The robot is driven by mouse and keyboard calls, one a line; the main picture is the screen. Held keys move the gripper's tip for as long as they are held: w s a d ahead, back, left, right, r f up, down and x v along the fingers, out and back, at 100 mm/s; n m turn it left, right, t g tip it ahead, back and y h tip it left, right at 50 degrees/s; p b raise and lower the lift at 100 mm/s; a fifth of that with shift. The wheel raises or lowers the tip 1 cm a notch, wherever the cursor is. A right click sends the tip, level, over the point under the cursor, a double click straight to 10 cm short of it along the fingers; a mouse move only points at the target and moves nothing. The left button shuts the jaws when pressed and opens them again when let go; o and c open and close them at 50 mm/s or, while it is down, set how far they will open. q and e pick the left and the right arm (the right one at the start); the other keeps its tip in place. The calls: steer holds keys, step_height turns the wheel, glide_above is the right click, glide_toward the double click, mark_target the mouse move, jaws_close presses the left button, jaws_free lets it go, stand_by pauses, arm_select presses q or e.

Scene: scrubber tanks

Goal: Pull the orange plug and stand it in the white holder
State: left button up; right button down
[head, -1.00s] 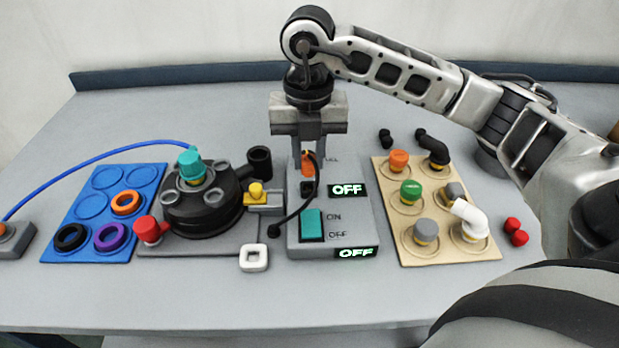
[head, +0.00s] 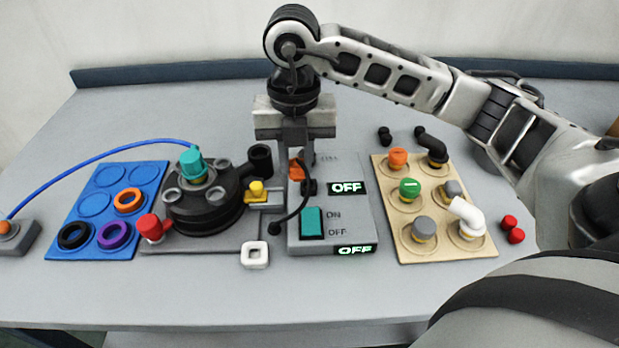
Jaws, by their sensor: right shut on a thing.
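The orange plug (head: 296,170) is between the fingers of my right gripper (head: 298,160), at the upper part of the grey switch panel (head: 348,215). The gripper points down and is shut on the plug, whose top the fingers partly hide. The plug now shows left of the dark socket spot (head: 309,187); its exact height above the panel is hard to tell. The white holder (head: 255,264), a small square ring, sits at the table front, left of the panel. My left gripper is not in view.
Left of the panel stand a black round tank lid (head: 205,212) with teal, red and yellow parts, and a blue tray (head: 90,246) with rings. A tan board (head: 405,248) with caps and elbows lies right.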

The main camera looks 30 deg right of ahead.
steer(key=s+a+p, duration=0.1)
steer(key=s+a, duration=0.3)
steer(key=a, duration=0.7)
steer(key=shift+a, duration=0.1)
